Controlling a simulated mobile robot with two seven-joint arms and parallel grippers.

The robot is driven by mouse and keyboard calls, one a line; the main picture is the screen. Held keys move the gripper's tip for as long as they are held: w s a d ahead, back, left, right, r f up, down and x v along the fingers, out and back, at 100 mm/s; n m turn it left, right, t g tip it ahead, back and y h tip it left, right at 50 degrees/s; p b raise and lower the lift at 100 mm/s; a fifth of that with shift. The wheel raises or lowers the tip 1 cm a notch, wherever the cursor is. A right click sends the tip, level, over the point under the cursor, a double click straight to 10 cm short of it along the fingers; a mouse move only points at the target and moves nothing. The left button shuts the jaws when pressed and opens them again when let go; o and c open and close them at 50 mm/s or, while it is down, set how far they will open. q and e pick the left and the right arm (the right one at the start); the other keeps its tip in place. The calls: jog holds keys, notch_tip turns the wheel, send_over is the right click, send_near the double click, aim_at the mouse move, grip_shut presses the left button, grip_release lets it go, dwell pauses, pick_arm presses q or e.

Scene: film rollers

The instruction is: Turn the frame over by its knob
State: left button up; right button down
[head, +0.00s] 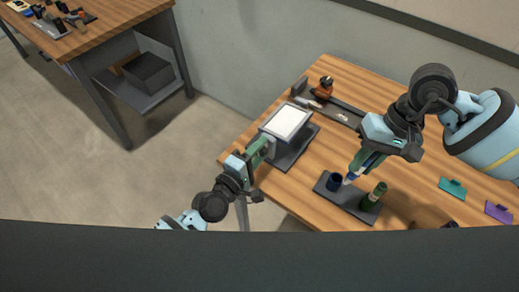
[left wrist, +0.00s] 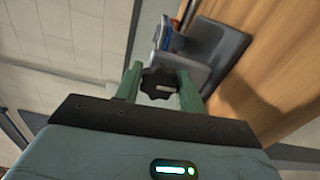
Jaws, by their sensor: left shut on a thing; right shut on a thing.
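The frame (head: 286,121) has a pale, flat top panel and stands on a dark base (head: 297,157) near the table's left edge. My left gripper (head: 264,148) is at the frame's near left side. In the left wrist view, its green fingers are shut around the black lobed knob (left wrist: 158,82). In the head view the fingers hide the knob. My right gripper (head: 361,164) points down over a dark tray, shut on a small blue-and-white tool (head: 349,179). The fingers hide much of this tool.
An orange-and-black device (head: 325,87) stands at the back by a dark rail. Teal (head: 453,187) and purple (head: 497,212) pieces lie at the right.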

aim_at(360, 172)
pick_arm(q)
jog(key=shift+m, duration=0.6)
jog(key=o, duration=1)
pick_arm(e)
jog(key=f+b, duration=0.1)
jog(key=f, duration=0.2)
jog(key=shift+s+f, duration=0.2)
pick_arm(q)
jog(key=v, duration=1.2)
pick_arm(e)
jog(key=shift+g, duration=0.3)
